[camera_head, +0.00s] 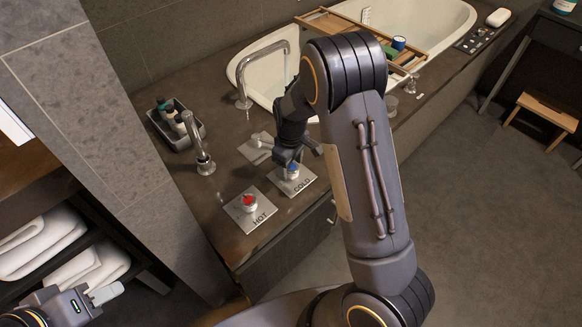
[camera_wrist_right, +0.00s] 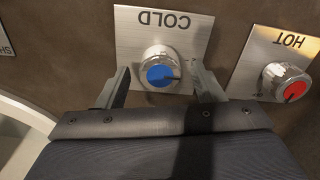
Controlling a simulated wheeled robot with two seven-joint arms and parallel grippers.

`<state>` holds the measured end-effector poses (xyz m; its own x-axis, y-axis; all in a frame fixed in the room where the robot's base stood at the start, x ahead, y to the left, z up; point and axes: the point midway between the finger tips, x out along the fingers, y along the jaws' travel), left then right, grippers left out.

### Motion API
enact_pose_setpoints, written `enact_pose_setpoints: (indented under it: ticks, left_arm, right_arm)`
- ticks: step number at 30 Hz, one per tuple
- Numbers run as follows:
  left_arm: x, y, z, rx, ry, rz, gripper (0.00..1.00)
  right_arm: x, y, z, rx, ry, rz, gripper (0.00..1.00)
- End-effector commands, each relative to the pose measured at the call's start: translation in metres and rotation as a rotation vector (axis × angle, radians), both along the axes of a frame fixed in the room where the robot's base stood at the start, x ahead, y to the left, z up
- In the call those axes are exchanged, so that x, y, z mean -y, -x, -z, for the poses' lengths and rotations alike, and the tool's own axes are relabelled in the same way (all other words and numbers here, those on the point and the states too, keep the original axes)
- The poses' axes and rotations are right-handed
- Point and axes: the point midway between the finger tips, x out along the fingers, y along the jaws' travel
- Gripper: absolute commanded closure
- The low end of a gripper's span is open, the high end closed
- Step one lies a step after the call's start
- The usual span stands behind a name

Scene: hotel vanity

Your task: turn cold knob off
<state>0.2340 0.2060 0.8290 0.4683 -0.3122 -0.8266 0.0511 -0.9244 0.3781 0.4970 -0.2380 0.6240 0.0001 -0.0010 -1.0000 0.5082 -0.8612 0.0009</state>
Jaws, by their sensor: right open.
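The cold knob, silver with a blue cap, sits on a metal plate marked COLD (camera_head: 304,184) on the dark counter. In the right wrist view the cold knob (camera_wrist_right: 160,71) has a dark pointer mark on the right side of its cap. My right gripper (camera_wrist_right: 161,78) is open, with one finger on each side of the knob and a gap on the left; contact on the right is unclear. In the head view my right gripper (camera_head: 288,160) partly covers the knob. My left gripper (camera_head: 105,293) is at the lower left, far from the knobs; its jaws are unclear.
The hot knob (camera_head: 248,202) with a red cap sits on its own plate just left of the cold one. The bathtub (camera_head: 440,20) is behind. Towels (camera_head: 40,240) lie on lower-left shelves.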

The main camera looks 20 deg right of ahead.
Motion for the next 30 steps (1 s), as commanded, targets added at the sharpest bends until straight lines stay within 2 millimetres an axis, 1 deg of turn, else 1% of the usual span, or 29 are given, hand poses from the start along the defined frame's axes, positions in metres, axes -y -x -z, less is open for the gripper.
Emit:
enact_pose_setpoints:
  ticks: [1, 3, 11, 14, 21, 22, 30]
  left_arm:
    - [0.0000, 0.0000, 0.0015, 0.000, 0.000, 0.000, 0.64]
    - [0.0000, 0.0000, 0.0018, 0.000, 0.000, 0.000, 0.64]
    - [0.0000, 0.0000, 0.0016, 0.000, 0.000, 0.000, 0.64]
    - [0.0000, 0.0000, 0.0016, 0.000, 0.000, 0.000, 0.64]
    - [0.0000, 0.0000, 0.0016, 0.000, 0.000, 0.000, 0.64]
    - [0.0000, 0.0000, 0.0016, 0.000, 0.000, 0.000, 0.64]
    - [0.0001, 0.0000, -0.0001, 0.000, 0.000, 0.000, 0.64]
  right_arm:
    - [0.0002, 0.0003, 0.0051, -0.001, 0.001, 0.001, 0.39]
    - [0.0001, 0.0004, 0.0080, -0.001, 0.000, 0.001, 0.39]
    - [0.0001, 0.0003, 0.0089, -0.001, -0.001, 0.002, 0.39]
    - [0.0001, 0.0003, 0.0088, -0.001, -0.001, 0.002, 0.51]
    - [0.0001, 0.0003, 0.0086, -0.001, -0.001, 0.002, 0.82]
    - [0.0001, 0.0003, 0.0086, -0.001, -0.001, 0.002, 0.84]
    - [0.0002, 0.0002, 0.0080, 0.000, -0.001, 0.035, 0.84]
